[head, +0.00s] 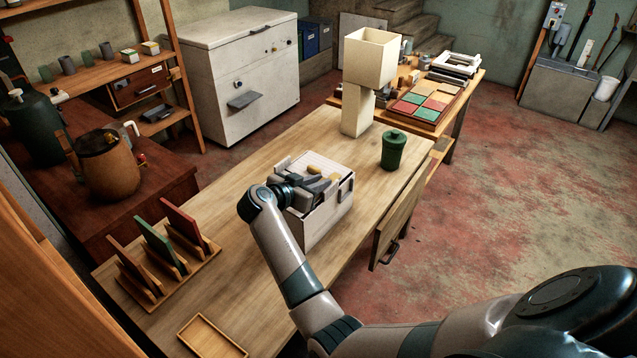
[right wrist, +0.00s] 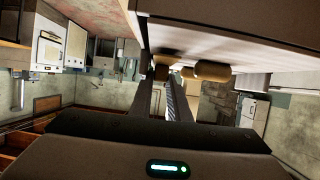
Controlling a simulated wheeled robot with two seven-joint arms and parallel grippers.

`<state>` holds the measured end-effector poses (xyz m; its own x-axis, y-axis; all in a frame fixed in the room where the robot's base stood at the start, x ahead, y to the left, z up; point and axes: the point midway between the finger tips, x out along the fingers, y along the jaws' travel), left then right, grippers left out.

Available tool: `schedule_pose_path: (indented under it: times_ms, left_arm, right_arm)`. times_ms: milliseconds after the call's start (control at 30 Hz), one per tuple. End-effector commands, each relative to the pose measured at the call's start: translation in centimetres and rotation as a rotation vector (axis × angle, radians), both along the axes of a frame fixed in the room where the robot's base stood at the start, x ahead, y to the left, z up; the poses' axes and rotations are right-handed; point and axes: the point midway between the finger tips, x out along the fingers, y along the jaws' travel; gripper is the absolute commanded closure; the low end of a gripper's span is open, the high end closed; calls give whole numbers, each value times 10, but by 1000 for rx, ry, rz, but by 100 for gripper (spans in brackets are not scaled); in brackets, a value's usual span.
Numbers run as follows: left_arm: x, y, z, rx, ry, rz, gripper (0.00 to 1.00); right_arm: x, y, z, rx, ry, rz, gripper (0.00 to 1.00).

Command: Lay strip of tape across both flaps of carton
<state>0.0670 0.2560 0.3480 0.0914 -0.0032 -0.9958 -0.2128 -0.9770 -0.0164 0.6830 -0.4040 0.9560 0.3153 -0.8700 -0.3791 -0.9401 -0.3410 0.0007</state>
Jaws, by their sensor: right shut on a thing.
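A pale, box-like carton (head: 322,220) stands on the long wooden table. Its near wall is plain and a dark clasp-like part shows on its right side. I cannot tell if this piece is the strip of tape. My right gripper shows in the right wrist view (right wrist: 170,88) with its fingers close together. A pale panel fills the top of that view. The gripper and wrist hide part of the carton's top, so the flaps are unclear. My left gripper is not in view.
A rack (head: 172,270) of coloured panels stands to the left and a shallow tray (head: 210,338) lies nearer. Bare tabletop lies between them.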

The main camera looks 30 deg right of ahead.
Motion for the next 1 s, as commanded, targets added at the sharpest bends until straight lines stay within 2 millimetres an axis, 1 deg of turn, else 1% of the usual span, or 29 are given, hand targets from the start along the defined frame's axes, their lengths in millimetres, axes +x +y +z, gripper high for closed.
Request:
schedule_pose_path:
  times_ms: [467,500,533,567,1000]
  left_arm:
    - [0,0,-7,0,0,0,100]
    - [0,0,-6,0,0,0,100]
    - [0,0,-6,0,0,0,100]
    - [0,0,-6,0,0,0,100]
    - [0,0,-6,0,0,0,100]
  right_arm:
    - [0,0,-4,0,0,0,100]
    - [0,0,-4,0,0,1,74]
    - [0,0,-4,0,0,0,67]
    - [0,0,-4,0,0,0,62]
    - [0,0,-4,0,0,0,62]
